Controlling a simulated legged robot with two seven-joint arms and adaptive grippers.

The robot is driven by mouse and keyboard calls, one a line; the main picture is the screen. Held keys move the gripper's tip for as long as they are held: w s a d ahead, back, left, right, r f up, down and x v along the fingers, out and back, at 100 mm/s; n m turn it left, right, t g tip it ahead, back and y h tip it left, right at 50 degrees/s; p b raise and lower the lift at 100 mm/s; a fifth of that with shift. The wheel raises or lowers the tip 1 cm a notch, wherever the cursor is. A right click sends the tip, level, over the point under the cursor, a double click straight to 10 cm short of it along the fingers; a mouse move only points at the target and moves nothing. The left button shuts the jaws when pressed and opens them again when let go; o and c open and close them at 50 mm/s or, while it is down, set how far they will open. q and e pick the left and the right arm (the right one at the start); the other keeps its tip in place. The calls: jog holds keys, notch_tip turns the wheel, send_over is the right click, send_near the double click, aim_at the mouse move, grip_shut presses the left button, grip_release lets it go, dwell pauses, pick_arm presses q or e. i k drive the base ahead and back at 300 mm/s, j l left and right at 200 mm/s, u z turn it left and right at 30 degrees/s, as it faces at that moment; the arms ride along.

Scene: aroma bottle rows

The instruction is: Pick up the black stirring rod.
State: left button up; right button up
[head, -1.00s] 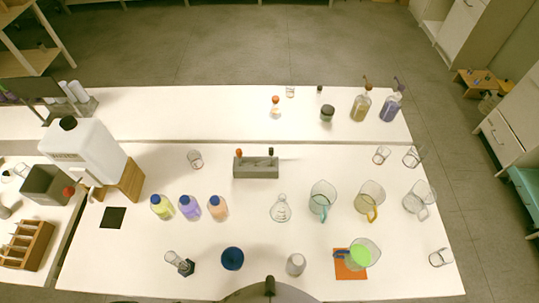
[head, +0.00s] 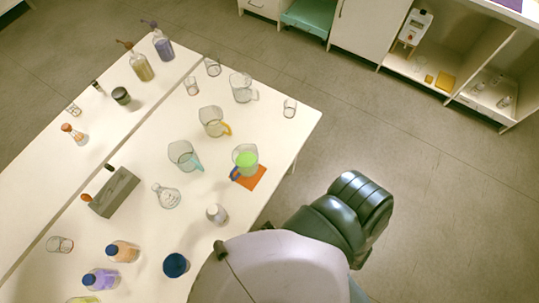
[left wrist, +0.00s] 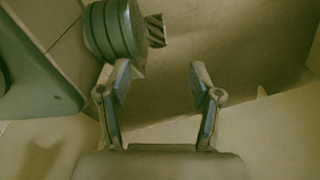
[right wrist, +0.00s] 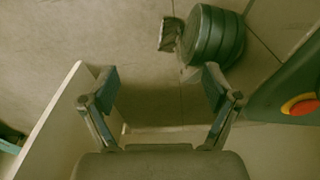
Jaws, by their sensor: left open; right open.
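A grey block-shaped holder (head: 117,192) stands on the white table in the head view. A small black top (head: 109,168) shows at its far end, which looks like the black stirring rod; the rest of it is hidden by the holder. An orange top (head: 86,198) shows at the other end. My left gripper (left wrist: 158,75) is open and empty in the left wrist view, over the floor by my own body. My right gripper (right wrist: 160,77) is open and empty in the right wrist view, also low over floor. Neither gripper shows in the head view, and both are away from the holder.
A jug with green contents (head: 245,158) stands at an orange mat (head: 252,180).

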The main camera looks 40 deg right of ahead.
aim_at(109, 167)
jog(key=k+z, duration=0.1)
jog(key=z, duration=0.35)
jog(key=k+z, duration=0.15)
jog(key=z, duration=0.3)
jog(key=i+u, duration=0.1)
jog(key=u, duration=0.3)
jog(key=i+u, duration=0.1)
jog(key=u, duration=0.25)
jog(key=i+u, duration=0.1)
jog(key=u, duration=0.3)
jog(key=i+u, duration=0.1)
jog(key=u, duration=0.3)
